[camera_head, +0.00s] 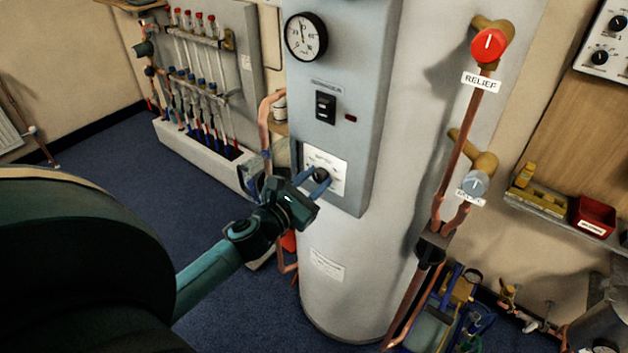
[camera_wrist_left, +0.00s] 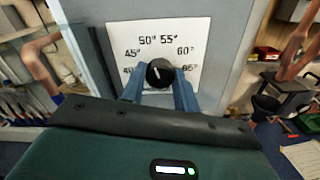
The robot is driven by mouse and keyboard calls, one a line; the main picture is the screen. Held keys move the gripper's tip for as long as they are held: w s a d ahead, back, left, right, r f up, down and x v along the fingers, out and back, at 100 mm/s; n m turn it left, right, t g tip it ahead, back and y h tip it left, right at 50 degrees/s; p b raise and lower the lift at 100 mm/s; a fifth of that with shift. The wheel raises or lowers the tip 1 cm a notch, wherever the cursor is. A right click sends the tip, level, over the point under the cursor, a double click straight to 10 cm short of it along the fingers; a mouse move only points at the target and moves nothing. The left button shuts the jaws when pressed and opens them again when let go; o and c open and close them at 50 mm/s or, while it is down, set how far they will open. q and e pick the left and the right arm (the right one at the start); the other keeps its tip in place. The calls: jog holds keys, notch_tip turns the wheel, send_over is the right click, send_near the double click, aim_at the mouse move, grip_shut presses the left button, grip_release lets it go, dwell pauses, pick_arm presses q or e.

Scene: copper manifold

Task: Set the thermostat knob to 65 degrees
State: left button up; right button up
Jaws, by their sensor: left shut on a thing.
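The thermostat knob (camera_head: 321,174) is a small black round knob on a white dial plate (camera_head: 338,168) on the grey control panel of the tank. In the left wrist view the knob (camera_wrist_left: 160,73) sits below the printed marks, which run from 40° at left to 65° at right. A pale line on the knob tilts up and slightly left, roughly towards 50°. My left gripper (camera_head: 312,180) is at the knob, its blue fingers (camera_wrist_left: 160,92) on either side, shut on it. The fingers partly cover the 40° and 65° marks. My right gripper is not in view.
Above the dial are a black switch (camera_head: 326,107) and a round gauge (camera_head: 306,37). Right of the tank are a red relief knob (camera_head: 489,45), a grey knob (camera_head: 474,184) and copper pipes (camera_head: 461,150). A blue tool tote (camera_head: 440,310) stands on the floor at right.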

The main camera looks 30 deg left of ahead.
pick_arm(q)
jog(key=shift+c, duration=1.4)
jog(key=shift+m, duration=0.3)
jog(key=m+p, duration=0.1)
jog(key=m, duration=0.3)
jog(key=shift+m, duration=0.3)
jog(key=m, duration=0.5)
jog(key=shift+p, duration=0.4)
jog(key=m, duration=0.5)
jog(key=shift+f+m, duration=0.1)
jog(key=shift+m, duration=0.3)
jog(key=m, duration=0.5)
jog(key=shift+m, duration=0.3)
jog(key=o, duration=1)
jog(key=shift+c, duration=0.2)
